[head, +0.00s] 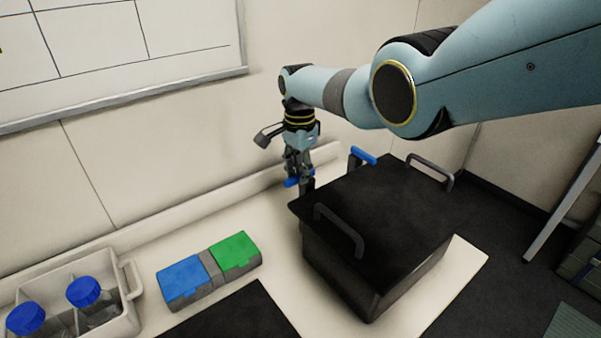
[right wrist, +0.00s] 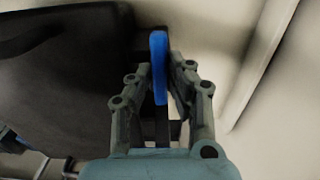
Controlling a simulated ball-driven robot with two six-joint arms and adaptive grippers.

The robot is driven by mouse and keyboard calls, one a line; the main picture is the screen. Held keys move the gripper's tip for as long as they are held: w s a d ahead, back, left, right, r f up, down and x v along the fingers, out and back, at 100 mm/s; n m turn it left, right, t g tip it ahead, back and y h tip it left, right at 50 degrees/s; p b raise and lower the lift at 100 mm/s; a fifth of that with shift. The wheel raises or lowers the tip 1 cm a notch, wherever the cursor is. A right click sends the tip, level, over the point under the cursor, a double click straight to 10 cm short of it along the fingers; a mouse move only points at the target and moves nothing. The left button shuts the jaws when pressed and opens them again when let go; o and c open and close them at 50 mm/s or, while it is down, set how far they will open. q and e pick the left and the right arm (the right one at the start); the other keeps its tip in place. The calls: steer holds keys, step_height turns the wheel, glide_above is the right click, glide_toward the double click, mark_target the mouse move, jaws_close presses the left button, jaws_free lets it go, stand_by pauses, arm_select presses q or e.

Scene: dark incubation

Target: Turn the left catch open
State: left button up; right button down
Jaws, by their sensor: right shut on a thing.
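A black box (head: 340,262) with a dark lid (head: 375,205) stands on the pale bench. The left catch (head: 292,183), a blue bar on a dark post, is at the lid's far left corner. It also shows upright in the right wrist view (right wrist: 159,62). My right gripper (head: 300,172) points down over this catch, its fingers shut on the blue bar from both sides. They partly hide the bar in the head view. The other blue catch (head: 363,156) is farther right along the box's back side, apart from the gripper. My left gripper is out of view.
Two grey handles (head: 340,228) (head: 430,170) stand up from the lid. A blue and green case (head: 208,270), a dark mat (head: 232,318) and a white rack (head: 122,312) with blue-capped bottles are at left. The wall runs close behind the catches.

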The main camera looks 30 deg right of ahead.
steer(key=shift+w+d, duration=0.1)
stand_by(0.5)
steer(key=c, duration=1.3)
jaws_free()
steer(key=shift+r, duration=0.1)
step_height(320, 180, up, 12)
steer(key=shift+f, duration=0.1)
